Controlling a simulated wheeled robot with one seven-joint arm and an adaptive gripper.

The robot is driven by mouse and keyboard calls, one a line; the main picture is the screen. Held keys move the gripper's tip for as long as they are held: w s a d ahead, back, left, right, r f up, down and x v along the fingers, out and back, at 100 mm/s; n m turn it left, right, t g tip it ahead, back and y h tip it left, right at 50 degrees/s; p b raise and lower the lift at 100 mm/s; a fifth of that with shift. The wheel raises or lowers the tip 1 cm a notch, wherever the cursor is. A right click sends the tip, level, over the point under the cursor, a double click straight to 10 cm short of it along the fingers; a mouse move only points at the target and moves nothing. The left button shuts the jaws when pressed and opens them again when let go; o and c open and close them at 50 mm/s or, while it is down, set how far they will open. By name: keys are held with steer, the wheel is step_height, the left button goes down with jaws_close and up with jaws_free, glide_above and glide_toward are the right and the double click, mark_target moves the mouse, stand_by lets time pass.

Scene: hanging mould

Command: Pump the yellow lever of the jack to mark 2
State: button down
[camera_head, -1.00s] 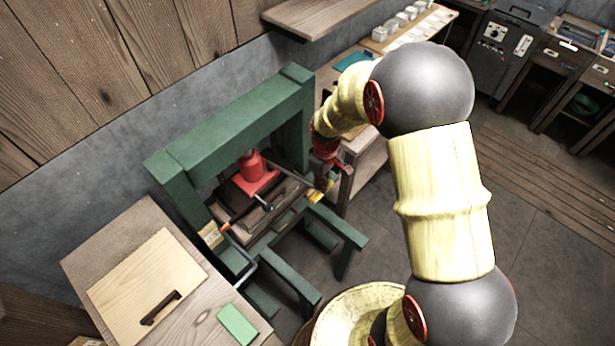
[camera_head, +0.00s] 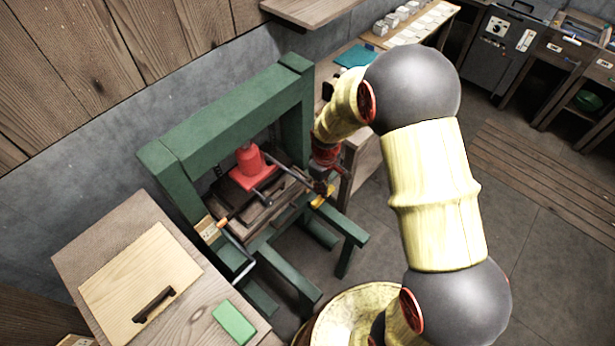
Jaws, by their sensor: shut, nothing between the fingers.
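The red jack (camera_head: 249,160) stands on a red plate inside the green press frame (camera_head: 225,112). A dark lever rod (camera_head: 288,170) runs from the jack to the right and slightly down towards my gripper. A yellow piece (camera_head: 322,197), apparently the lever's grip, shows beside the fingers. My gripper (camera_head: 322,187) is at the rod's outer end, pointing down, shut with nothing between its fingers. I cannot tell whether it touches the lever. A small pale plate (camera_head: 208,229) with an orange pointer (camera_head: 223,222) sits on the left post; its marks are too small to read.
A wooden cabinet (camera_head: 105,243) with a board and a green block (camera_head: 234,324) stands front left. A wooden table (camera_head: 367,160) is behind my arm. A wall shelf (camera_head: 318,12) hangs above. Green legs (camera_head: 345,228) stick out in front of the press; floor right of them is clear.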

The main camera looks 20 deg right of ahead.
step_height(320, 180, down, 8)
steer(key=b, duration=0.4)
steer(key=shift+w+r, duration=0.1)
steer(key=shift+r, duration=0.15)
step_height(320, 180, up, 14)
steer(key=p, duration=0.9)
stand_by(1.6)
steer(key=shift+r, duration=0.1)
step_height(320, 180, up, 6)
steer(key=p, duration=0.3)
steer(key=shift+p, duration=0.4)
